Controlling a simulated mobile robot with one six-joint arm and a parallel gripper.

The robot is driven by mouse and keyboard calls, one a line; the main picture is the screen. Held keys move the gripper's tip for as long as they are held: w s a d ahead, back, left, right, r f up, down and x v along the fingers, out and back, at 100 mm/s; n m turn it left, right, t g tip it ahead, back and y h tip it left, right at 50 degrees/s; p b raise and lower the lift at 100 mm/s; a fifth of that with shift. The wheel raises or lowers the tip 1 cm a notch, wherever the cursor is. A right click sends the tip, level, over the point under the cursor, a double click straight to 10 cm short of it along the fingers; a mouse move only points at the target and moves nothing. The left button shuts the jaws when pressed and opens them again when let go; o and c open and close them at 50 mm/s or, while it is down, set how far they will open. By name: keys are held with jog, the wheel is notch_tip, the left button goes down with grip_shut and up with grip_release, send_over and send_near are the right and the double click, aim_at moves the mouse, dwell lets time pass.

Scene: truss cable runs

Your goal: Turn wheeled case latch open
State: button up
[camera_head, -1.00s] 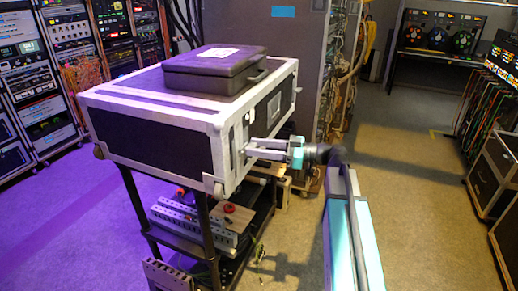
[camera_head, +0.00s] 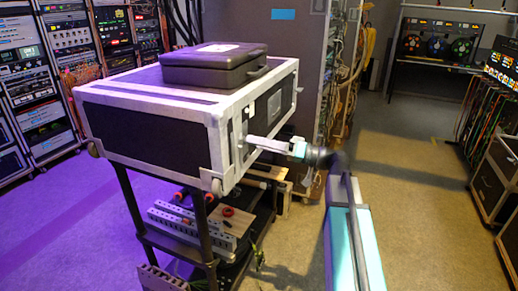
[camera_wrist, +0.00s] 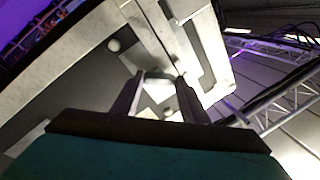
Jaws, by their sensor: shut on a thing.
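The wheeled case (camera_head: 150,140) is black with pale metal edging and stands on a dark cart. Its latch (camera_wrist: 160,92) is a pale metal piece on the case's front right face, seen between my fingers in the wrist view. My gripper (camera_head: 250,140) reaches in from the right and is shut on the latch; it also shows in the wrist view (camera_wrist: 162,82). In the head view the fingers hide most of the latch, so its exact angle is hard to tell.
A smaller black case (camera_head: 213,64) lies on top. The cart's lower shelf (camera_head: 225,240) holds loose parts. A tall rack with cables (camera_head: 335,90) stands behind. Equipment racks line the left. Open floor (camera_head: 420,200) lies to the right.

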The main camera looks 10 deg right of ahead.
jog(key=m+t, duration=0.1)
jog(key=m, duration=0.3)
jog(key=m+t, duration=0.1)
jog(key=m, duration=0.3)
jog(key=m+t, duration=0.1)
jog(key=m, duration=0.2)
jog(key=shift+s+a+f+m+h+b, duration=0.15)
jog(key=shift+f+m+h+b, duration=0.1)
jog(key=shift+m+h+b, duration=0.15)
jog(key=o, duration=1.1)
jog(key=shift+c, duration=0.2)
jog(key=b+v, duration=0.3)
jog(key=v, duration=1.1)
